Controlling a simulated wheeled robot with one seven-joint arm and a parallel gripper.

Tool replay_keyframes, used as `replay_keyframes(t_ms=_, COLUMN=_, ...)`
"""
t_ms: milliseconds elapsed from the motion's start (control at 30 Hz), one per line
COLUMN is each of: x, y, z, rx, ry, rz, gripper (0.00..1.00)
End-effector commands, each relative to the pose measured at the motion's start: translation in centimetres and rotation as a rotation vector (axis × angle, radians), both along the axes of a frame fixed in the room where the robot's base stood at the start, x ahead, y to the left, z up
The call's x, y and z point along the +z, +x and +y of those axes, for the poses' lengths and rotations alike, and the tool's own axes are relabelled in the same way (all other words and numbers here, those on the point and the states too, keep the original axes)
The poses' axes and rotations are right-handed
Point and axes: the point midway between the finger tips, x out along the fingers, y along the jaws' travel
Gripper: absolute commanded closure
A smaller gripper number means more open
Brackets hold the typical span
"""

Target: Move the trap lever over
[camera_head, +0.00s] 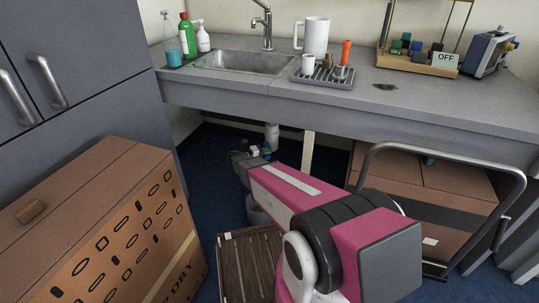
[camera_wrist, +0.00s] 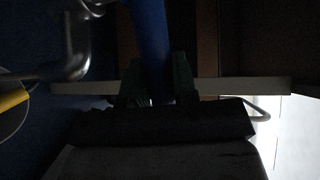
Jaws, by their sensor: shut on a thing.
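In the dark wrist view, a long blue bar (camera_wrist: 153,45), which looks like the trap lever, runs down from the top edge to between the fingers. My gripper (camera_wrist: 157,82) is shut on it, one dark finger on each side. A bent metal pipe (camera_wrist: 76,45) stands left of it. In the head view my arm reaches under the counter to the sink's drain pipe (camera_head: 272,134). There the fingertips and the lever are too small and covered to make out.
The counter (camera_head: 430,115) overhangs my arm. A brown crate (camera_head: 130,225) stands at left, a slatted wooden thing (camera_head: 246,265) below my arm. At right are a metal-railed cart (camera_head: 515,185) and a brown box (camera_head: 445,185). A yellow edge (camera_wrist: 12,100) shows at far left in the wrist view.

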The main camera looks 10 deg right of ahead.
Motion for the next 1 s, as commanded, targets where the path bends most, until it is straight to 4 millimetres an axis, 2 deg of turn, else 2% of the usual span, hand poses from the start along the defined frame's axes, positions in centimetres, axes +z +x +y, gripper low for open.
replay_keyframes(t_ms=300, x=-0.15, y=0.20, z=0.69, rx=-0.087, ry=0.002, rz=0.000, gripper=1.00)
replay_keyframes(t_ms=767, x=-0.14, y=0.19, z=0.71, rx=-0.097, ry=0.003, rz=-0.001, gripper=1.00)
replay_keyframes(t_ms=800, x=-0.14, y=0.19, z=0.71, rx=-0.097, ry=0.003, rz=-0.001, gripper=0.61)
replay_keyframes(t_ms=833, x=-0.13, y=0.19, z=0.70, rx=-0.097, ry=0.003, rz=-0.001, gripper=0.51)
replay_keyframes(t_ms=867, x=-0.12, y=0.18, z=0.70, rx=-0.097, ry=0.003, rz=-0.001, gripper=0.48)
replay_keyframes(t_ms=1000, x=-0.07, y=0.18, z=0.69, rx=-0.096, ry=0.001, rz=-0.001, gripper=0.48)
